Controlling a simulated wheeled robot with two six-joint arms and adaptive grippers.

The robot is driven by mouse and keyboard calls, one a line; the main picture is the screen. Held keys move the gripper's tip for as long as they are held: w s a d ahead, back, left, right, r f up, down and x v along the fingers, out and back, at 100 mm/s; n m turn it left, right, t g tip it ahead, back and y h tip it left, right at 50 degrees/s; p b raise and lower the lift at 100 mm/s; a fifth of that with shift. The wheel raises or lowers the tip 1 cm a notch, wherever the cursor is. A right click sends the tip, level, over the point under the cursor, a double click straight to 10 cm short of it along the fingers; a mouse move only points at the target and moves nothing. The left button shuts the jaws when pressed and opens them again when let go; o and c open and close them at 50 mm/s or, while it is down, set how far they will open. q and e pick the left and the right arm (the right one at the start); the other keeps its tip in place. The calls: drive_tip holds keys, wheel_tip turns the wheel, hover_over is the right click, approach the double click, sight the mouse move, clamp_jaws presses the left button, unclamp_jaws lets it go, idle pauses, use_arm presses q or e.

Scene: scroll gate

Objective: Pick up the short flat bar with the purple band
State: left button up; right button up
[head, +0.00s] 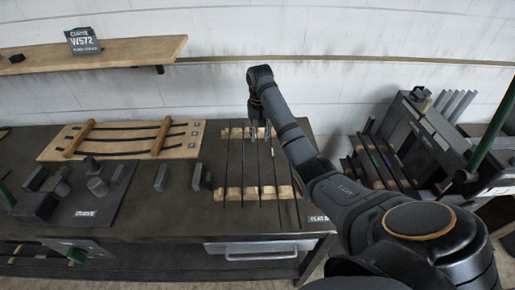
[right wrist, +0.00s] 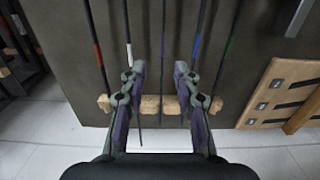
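Several thin dark bars (head: 243,165) lie side by side across two wooden rests (head: 233,193) on the dark bench. In the right wrist view, bars with red (right wrist: 97,53), white (right wrist: 129,56), blue (right wrist: 197,45) and green (right wrist: 230,45) bands show. My right gripper (head: 259,128) points down over the far ends of the bars. In its wrist view the gripper (right wrist: 160,72) is open, with its fingers apart. My left gripper is not in view.
A wooden board with curved strips (head: 125,139) lies at the back left of the bench. Dark blocks (head: 97,187) stand in front of it. A cluttered rack of bars (head: 385,165) stands at the right. A wooden shelf (head: 90,55) is on the wall.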

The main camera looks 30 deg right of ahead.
drive_tip(key=f, duration=0.3)
drive_tip(key=f+p, duration=0.1)
drive_tip(key=f, duration=0.2)
drive_tip(key=f+p, duration=0.1)
drive_tip(key=f, duration=0.2)
drive_tip(key=shift+s+a+f, duration=0.1)
drive_tip(key=shift+a+f, duration=0.15)
drive_tip(key=shift+a, duration=0.15)
drive_tip(key=shift+d+f, duration=0.1)
drive_tip(key=shift+f, duration=0.15)
drive_tip(key=shift+r, duration=0.1)
clamp_jaws()
